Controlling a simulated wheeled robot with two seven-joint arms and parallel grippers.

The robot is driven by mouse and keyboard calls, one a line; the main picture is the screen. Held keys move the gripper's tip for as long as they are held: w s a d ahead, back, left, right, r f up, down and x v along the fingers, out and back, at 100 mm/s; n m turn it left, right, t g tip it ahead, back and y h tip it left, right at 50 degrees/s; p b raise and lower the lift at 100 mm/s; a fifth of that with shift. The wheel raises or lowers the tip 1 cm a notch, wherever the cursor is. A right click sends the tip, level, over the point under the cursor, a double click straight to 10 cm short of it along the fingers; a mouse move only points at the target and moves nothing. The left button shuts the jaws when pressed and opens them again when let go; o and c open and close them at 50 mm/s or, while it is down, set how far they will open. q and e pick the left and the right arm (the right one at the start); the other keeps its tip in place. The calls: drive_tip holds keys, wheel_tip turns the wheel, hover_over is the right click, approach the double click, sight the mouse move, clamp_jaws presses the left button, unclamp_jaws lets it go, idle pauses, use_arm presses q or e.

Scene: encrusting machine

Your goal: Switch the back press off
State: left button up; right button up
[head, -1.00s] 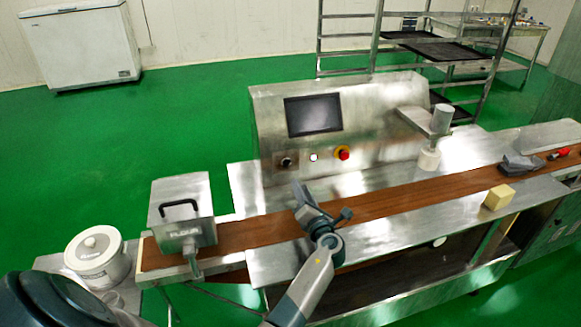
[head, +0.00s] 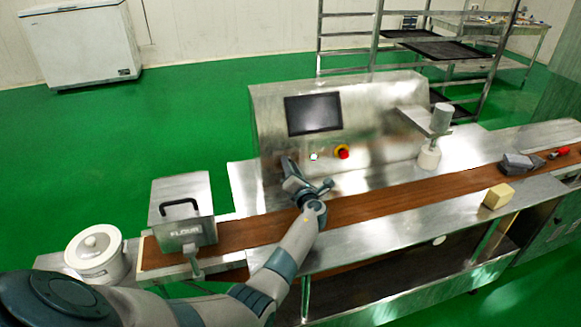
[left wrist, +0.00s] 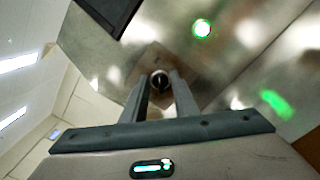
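The control panel of the metal machine (head: 375,135) has a dark screen (head: 313,114), a small lit button (head: 314,157) and a red button with a yellow base (head: 343,153). In the left wrist view a dark round knob (left wrist: 159,80) sits on the panel, below and left of the green-lit button (left wrist: 202,28). My left gripper (head: 287,163) is at the panel's left part and hides the knob in the head view. Its fingers (left wrist: 160,82) are apart, with the knob showing between their tips; contact cannot be told. The pressing unit (head: 441,119) stands at the machine's right. My right gripper is not in view.
A brown conveyor belt (head: 400,198) runs in front of the panel. A flour box (head: 182,212) and a white lidded pot (head: 95,256) stand at the left. A yellow block (head: 498,196) lies on the right front ledge.

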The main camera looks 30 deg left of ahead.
use_arm(q)
clamp_jaws()
